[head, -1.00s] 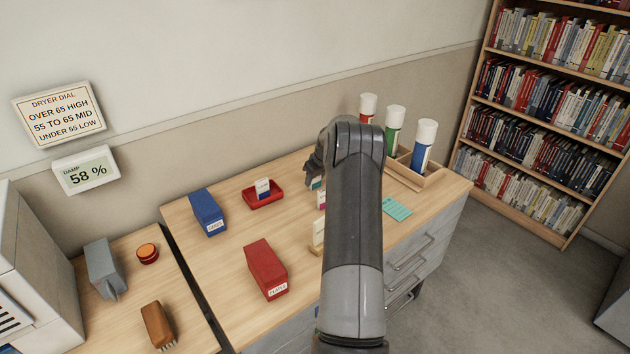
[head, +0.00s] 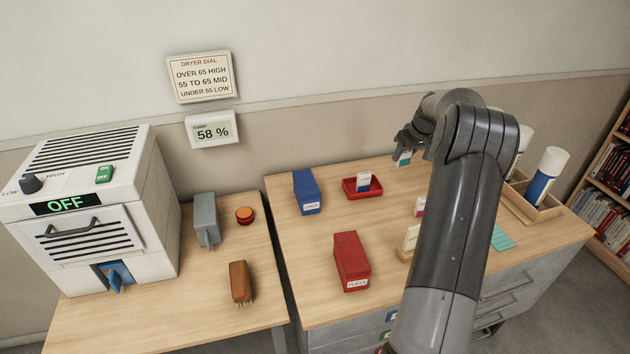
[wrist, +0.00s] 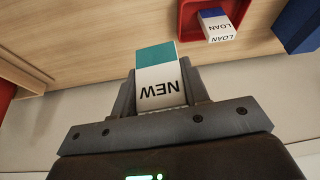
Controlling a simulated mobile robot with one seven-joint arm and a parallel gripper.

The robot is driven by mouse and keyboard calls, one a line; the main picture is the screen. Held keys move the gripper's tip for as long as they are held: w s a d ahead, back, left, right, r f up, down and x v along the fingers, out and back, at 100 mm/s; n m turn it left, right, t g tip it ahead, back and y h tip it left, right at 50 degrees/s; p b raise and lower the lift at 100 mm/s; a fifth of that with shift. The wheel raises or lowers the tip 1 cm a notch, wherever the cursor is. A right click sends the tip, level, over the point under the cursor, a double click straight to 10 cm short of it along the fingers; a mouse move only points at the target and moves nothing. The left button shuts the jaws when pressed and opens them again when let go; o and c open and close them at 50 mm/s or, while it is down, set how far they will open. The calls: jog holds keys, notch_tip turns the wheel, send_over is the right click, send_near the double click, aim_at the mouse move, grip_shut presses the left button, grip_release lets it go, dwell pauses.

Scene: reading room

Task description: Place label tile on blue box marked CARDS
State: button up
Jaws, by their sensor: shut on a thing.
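My gripper (head: 405,150) is shut on a label tile with a teal band and the word NEW (wrist: 160,88). In the head view the tile (head: 404,159) hangs from the fingers, above the table behind and right of the red tray. The blue box (head: 307,190), with a small white label on its front that reads CARDS, stands at the table's back left, left of the tray. Part of a blue box also shows at the right edge of the wrist view (wrist: 300,26). The box and the held tile are well apart.
A red tray (head: 349,194) holds a LOAN tile (head: 364,180). A red box (head: 351,262) stands in front. More tiles stand partly behind my arm. A wooden rack with bottles (head: 545,210) is at right. The dryer (head: 90,215) reads OFF at left.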

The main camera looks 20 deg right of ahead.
jog(key=s+a+r+n+y, duration=0.1)
jog(key=a+r+n, duration=0.15)
jog(key=a, duration=0.85)
jog(key=s+a+r+n, duration=0.1)
jog(key=a+r, duration=0.3)
jog(key=a, duration=0.6)
send_near(303, 180)
jog(key=shift+w+g, duration=0.3)
jog(key=shift+w, duration=0.6)
jog(key=shift+w+a+f, duration=0.2)
jog(key=shift+a+f, duration=0.05)
jog(key=shift+f, duration=1.95)
jog(key=shift+f, duration=0.15)
jog(key=o, duration=1)
